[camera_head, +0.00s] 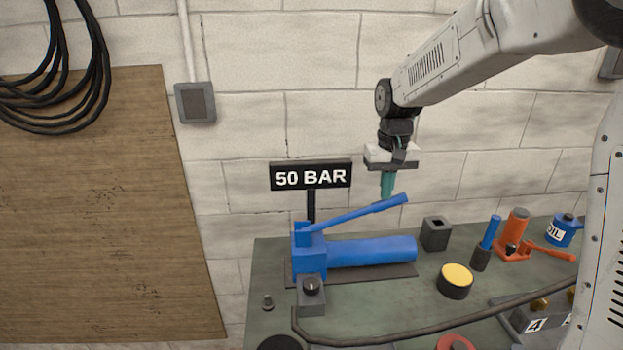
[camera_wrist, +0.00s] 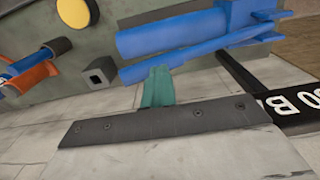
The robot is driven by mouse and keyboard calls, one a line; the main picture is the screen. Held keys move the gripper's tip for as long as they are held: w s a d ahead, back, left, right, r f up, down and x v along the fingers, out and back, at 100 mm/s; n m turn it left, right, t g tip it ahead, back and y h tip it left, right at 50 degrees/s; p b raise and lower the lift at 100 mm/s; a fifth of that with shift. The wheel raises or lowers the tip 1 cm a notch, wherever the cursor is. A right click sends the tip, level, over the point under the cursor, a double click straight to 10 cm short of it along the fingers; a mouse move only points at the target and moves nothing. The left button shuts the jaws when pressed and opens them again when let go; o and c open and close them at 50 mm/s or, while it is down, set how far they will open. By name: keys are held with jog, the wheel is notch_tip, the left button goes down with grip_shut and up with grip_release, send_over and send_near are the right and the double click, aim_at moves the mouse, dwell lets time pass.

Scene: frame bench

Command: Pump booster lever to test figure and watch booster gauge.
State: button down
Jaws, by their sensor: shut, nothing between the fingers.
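The blue booster pump (camera_head: 372,251) lies on a dark plate on the bench. Its blue lever (camera_head: 350,214) slopes up to the right from the pivot block. The lever also shows in the wrist view (camera_wrist: 185,60). A black sign reading "50 BAR" (camera_head: 311,176) stands behind the pump. My gripper (camera_head: 388,186) points down at the lever's free end, with its teal fingers shut and empty. In the wrist view the fingertips (camera_wrist: 157,72) are close beside the lever; whether they touch cannot be told. No gauge dial is readable in either view.
A dark square socket block (camera_head: 436,233), a yellow-topped round button (camera_head: 455,281), an orange jack (camera_head: 514,236) and a blue oil can (camera_head: 563,231) stand right of the pump. A dark hose (camera_head: 400,340) crosses the front.

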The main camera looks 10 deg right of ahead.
jog(key=shift+f, duration=0.1)
dwell(0.5)
dwell(1.4)
dwell(0.8)
notch_tip(320, 180, down, 7)
jog(key=shift+d+r, duration=0.1)
jog(key=shift+r, duration=3.55)
jog(key=shift+r, duration=2.45)
jog(key=shift+f, duration=0.1)
